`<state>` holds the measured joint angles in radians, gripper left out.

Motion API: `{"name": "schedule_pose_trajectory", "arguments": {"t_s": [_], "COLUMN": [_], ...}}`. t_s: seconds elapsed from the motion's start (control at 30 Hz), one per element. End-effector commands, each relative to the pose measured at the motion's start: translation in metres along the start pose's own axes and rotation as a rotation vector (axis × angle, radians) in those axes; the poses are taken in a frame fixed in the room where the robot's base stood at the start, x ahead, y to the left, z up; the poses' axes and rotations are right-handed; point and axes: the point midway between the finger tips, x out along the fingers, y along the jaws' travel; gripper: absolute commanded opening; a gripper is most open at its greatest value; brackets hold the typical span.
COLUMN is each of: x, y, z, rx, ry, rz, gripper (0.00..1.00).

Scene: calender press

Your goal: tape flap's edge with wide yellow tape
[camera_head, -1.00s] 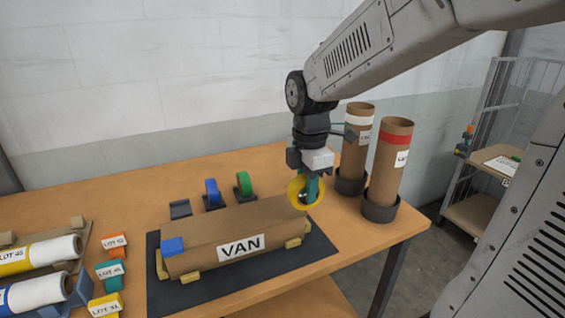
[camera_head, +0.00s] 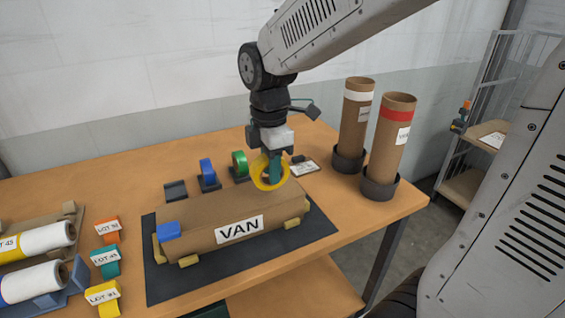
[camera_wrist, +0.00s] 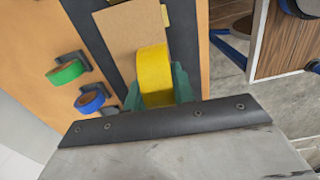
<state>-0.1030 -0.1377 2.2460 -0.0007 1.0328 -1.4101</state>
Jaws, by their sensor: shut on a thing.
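My gripper (camera_head: 275,166) is shut on a roll of wide yellow tape (camera_head: 262,180). It holds the roll upright at the right part of the brown paper parcel labelled VAN (camera_head: 205,207). I cannot tell whether the tape touches the parcel. In the wrist view the yellow roll (camera_wrist: 154,75) sits between the teal fingers, with the brown parcel (camera_wrist: 127,32) beyond it. A blue piece (camera_head: 170,230) lies on the parcel's left end. The flap's edge is not clear to see.
The parcel lies between yellow blocks (camera_head: 189,260) on a dark mat (camera_head: 160,290). Blue tape (camera_head: 207,171) and green tape (camera_head: 240,164) stand on holders behind it. Tall tubes (camera_head: 391,145) stand at right. White rolls (camera_head: 45,243) and lot-labelled tape pieces (camera_head: 105,258) are at left.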

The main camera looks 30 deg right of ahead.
Motion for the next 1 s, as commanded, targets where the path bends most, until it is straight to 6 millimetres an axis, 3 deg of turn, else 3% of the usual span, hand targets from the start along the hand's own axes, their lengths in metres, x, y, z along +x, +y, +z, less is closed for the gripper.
{"name": "schedule_pose_trajectory", "arguments": {"t_s": [1.0], "x": [0.000], "y": [0.000], "z": [-0.103], "rx": [-0.003], "ry": [0.000], "rz": [0.000], "gripper": [0.07]}}
